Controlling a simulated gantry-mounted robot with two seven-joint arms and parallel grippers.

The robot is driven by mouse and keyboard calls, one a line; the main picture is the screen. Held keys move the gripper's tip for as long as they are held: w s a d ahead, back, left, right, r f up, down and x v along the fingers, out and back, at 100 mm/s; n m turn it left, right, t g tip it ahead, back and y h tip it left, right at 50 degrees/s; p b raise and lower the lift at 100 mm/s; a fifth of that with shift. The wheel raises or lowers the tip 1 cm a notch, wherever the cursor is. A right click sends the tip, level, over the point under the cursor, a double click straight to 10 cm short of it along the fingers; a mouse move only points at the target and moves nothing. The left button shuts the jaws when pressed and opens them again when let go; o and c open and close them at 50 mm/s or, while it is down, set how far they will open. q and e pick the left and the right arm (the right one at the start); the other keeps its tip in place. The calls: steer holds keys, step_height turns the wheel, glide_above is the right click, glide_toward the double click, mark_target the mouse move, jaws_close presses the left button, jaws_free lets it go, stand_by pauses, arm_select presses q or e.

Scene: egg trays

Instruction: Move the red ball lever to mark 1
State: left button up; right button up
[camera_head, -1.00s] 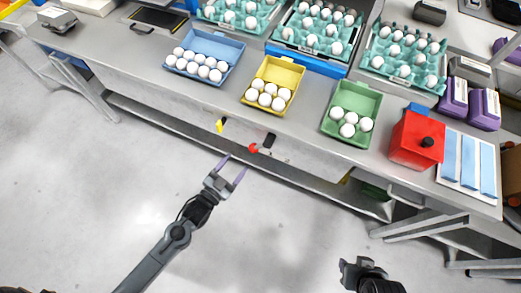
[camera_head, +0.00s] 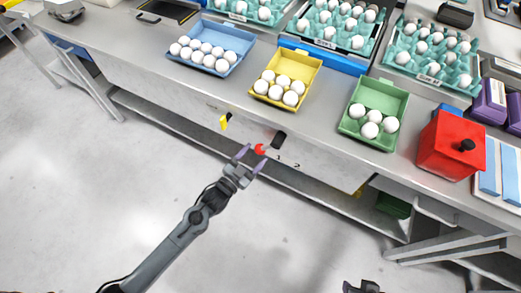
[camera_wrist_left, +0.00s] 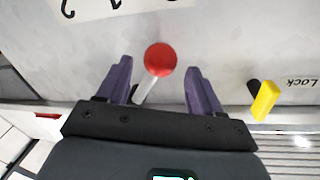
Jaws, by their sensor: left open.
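The red ball lever (camera_head: 261,149) is on the front panel of the bench, below the yellow egg carton. In the left wrist view its red ball (camera_wrist_left: 160,59) sits on a short metal rod, between the two purple fingers and near their tips. My left gripper (camera_head: 254,158) is open around the lever; I cannot tell whether either finger touches it. Printed digits 1 and 2 (camera_wrist_left: 68,9) are on the panel, upside down at the top left of the left wrist view. My right gripper (camera_head: 363,287) shows only partly at the bottom edge.
A yellow lock handle (camera_wrist_left: 265,101) is on the panel beside the lever. Blue (camera_head: 238,65), yellow (camera_head: 309,68) and green (camera_head: 397,103) egg cartons stand on the bench above. A red box (camera_head: 440,150) with a black knob is at the right. The floor in front is clear.

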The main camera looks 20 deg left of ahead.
mark_target(257, 153)
arm_select(q)
steer(key=shift+b+x, duration=0.5)
steer(key=shift+x, duration=1.55)
steer(key=shift+d, duration=0.1)
jaws_close()
